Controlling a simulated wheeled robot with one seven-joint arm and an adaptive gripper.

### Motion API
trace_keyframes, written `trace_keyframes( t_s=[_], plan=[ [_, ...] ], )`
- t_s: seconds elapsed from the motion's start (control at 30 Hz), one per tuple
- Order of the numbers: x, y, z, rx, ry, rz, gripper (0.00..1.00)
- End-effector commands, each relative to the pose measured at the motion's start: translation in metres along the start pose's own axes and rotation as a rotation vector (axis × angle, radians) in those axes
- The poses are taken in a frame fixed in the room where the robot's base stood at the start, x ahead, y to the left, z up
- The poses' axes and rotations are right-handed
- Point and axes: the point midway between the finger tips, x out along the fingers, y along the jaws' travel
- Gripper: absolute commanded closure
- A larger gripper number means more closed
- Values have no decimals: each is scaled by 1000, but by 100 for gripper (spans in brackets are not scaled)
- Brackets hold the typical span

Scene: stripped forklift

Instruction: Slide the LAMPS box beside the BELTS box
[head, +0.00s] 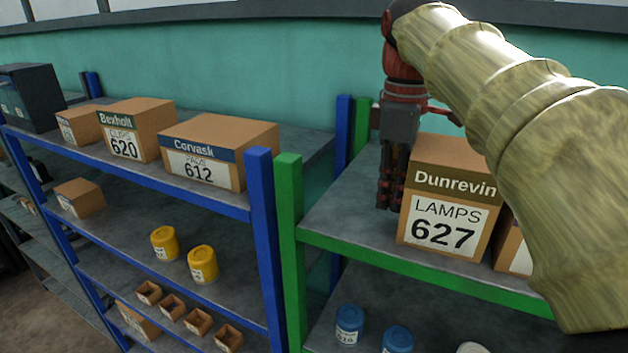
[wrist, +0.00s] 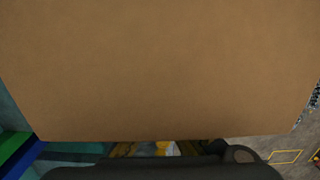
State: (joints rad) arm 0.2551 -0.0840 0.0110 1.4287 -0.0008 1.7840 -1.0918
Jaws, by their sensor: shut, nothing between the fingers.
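The LAMPS box (head: 448,205) is a brown carton with a dark "Dunrevin" band and the number 627. It stands upright on the green-framed shelf's top deck (head: 345,215). My gripper (head: 388,207) points down close against the box's left side, with its fingers shut and empty. Whether it touches the box is unclear. In the wrist view a plain cardboard face (wrist: 165,70) fills most of the picture, very close. Another carton (head: 513,250) shows just right of the LAMPS box, mostly behind my arm with its label hidden. I cannot read BELTS on any box.
A blue-framed shelf on the left holds a Corvask box 612 (head: 222,150), a Bexholt box 620 (head: 138,130) and a smaller carton (head: 78,126). Blue (head: 262,200) and green (head: 290,215) posts stand between the shelves. The deck left of my gripper is bare.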

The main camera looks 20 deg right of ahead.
Motion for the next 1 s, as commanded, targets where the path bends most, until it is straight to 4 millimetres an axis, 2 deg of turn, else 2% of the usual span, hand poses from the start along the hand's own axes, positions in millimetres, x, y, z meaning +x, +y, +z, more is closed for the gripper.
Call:
trace_keyframes(
  t_s=[0.13,0.47,0.63,0.77,1.0],
  plan=[
    [1,0,5,-2,-1,-3,100],
    [1,0,4,-2,0,-2,100],
    [-1,3,-8,-3,0,-4,100],
    [-3,7,-29,-3,1,-4,100],
    [-55,8,-27,2,3,1,100]
  ],
)
